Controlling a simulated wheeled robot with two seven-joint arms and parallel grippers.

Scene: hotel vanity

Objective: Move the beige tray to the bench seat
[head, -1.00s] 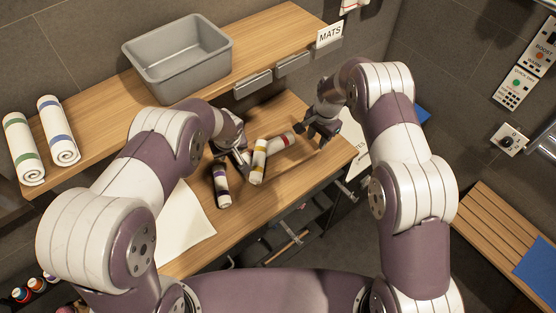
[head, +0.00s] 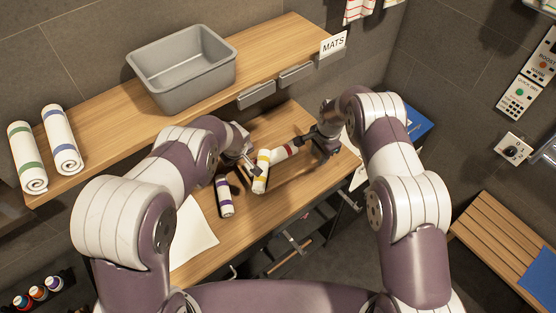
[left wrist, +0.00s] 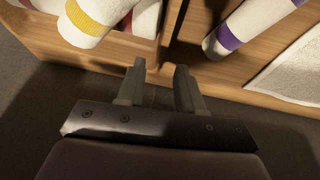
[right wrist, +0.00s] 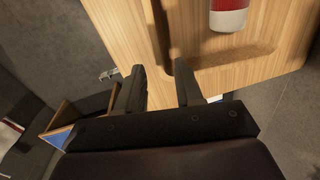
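A light wooden tray (right wrist: 215,68), the beige one as far as I can tell, lies on the counter between my grippers. It blends with the counter wood. A yellow-banded towel roll (head: 262,172) and a red-banded roll (head: 284,151) appear to lie in it. My left gripper (left wrist: 157,82) is open at the tray's near left edge. My right gripper (right wrist: 160,85) is open at its right end, fingers apart near the tray's wall. I cannot tell whether either touches it. The slatted wooden bench seat (head: 497,238) stands at lower right, with a blue mat (head: 538,274) on it.
A purple-banded roll (head: 224,196) and a white cloth (head: 192,236) lie on the counter left of the tray. A shelf above holds a grey bin (head: 183,80) and two towel rolls (head: 62,140). Open floor separates counter and bench.

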